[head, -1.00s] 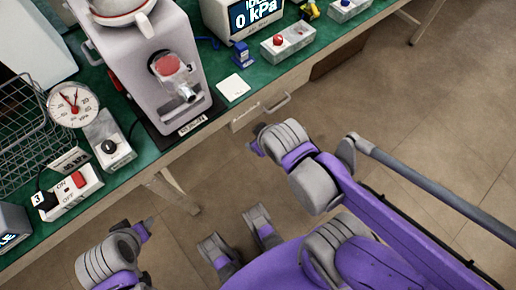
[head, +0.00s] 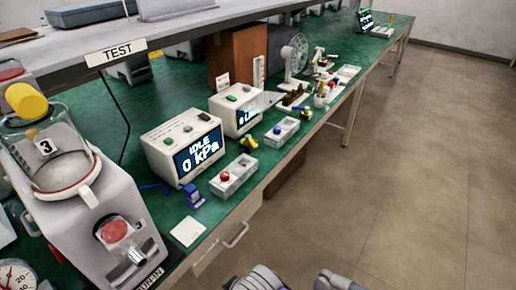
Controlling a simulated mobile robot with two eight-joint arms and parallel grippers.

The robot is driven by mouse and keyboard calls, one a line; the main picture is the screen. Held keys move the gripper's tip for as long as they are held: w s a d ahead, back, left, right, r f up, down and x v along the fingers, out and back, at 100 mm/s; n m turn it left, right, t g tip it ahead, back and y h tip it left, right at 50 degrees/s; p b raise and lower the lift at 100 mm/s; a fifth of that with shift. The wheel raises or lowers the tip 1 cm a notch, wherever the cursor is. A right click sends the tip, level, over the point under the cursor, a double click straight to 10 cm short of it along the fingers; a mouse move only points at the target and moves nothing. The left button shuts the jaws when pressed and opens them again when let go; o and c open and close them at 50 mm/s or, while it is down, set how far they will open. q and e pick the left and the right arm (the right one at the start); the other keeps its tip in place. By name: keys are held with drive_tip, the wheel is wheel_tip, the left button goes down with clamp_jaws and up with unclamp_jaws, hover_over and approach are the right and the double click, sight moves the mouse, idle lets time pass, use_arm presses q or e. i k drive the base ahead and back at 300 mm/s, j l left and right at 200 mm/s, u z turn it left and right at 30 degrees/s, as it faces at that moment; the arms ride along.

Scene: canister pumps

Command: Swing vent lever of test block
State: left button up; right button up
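Under the TEST sign (head: 116,52), a white box (head: 185,146) with a screen reading IDLE 0 kPa stands on the green bench. A second similar display box (head: 236,108) stands behind it. In front of the first is a small blue block (head: 192,197), with a thin blue piece lying beside it. A yellow and dark small block (head: 248,144) sits near the second box. Which of these is the test block, and its vent lever, I cannot tell for sure. Neither gripper shows; only grey parts of my arm appear at the bottom edge.
A grey pump (head: 75,215) marked 3, with a yellow-capped canister, stands at the left. White boxes with a red button (head: 234,176) and a blue button (head: 282,131) line the front edge. A white card (head: 188,231) lies nearby. The floor (head: 420,190) at right is clear.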

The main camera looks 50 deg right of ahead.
sight(247, 137)
drive_tip(key=z, duration=1.55)
drive_tip(key=k, duration=0.05)
